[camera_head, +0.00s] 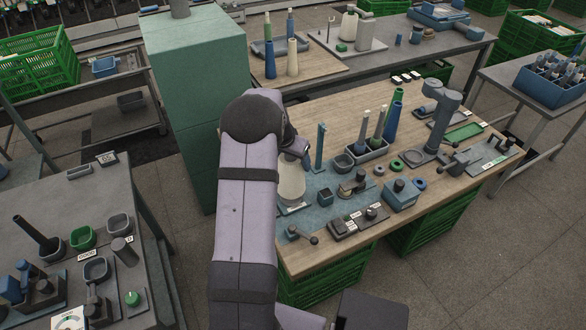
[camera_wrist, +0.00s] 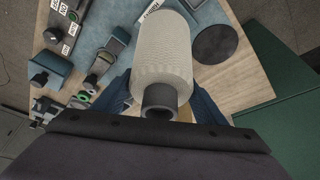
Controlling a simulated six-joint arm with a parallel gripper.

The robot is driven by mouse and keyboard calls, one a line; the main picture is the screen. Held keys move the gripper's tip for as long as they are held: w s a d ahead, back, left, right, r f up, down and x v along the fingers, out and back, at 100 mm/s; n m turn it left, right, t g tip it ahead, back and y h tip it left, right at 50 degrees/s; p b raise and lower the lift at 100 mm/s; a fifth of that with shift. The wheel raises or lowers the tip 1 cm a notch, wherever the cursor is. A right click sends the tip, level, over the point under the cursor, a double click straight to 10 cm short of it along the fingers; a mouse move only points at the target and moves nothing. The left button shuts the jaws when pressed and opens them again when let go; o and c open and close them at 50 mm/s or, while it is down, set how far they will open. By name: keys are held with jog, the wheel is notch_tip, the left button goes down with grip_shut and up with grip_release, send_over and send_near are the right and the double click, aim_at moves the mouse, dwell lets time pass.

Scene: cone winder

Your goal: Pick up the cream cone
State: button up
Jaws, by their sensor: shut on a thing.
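The cream cone (camera_head: 291,178) stands near the left end of the wooden worktable, over a blue-grey mat, partly hidden behind my arm in the head view. In the wrist view the cream cone (camera_wrist: 162,55) fills the upper middle, with a dark tube end (camera_wrist: 160,101) pointing toward the camera. My gripper (camera_head: 298,150) is at the upper part of the cone, mostly hidden by my arm. In the wrist view its blue fingers lie on both sides of the cone, shut on it. I cannot tell whether the cone's base touches the table.
A blue upright post (camera_head: 320,148) stands just right of the cone. A grey tray with tubes (camera_head: 367,152), a blue box (camera_head: 401,195) and a dark control block (camera_head: 358,220) are farther right. A green cabinet (camera_head: 191,80) stands behind left.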

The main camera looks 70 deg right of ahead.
notch_tip(320, 180, up, 7)
jog(key=shift+f+b, duration=0.1)
jog(key=shift+b, duration=0.65)
jog(key=shift+r+p, duration=2.35)
jog(key=shift+r, duration=0.8)
jog(key=w+d+f+p, duration=0.1)
jog(key=w+d+f, duration=0.5)
jog(key=w+f, duration=0.4)
jog(key=w, duration=0.3)
jog(key=shift+p, duration=0.3)
jog(key=shift+f, duration=0.1)
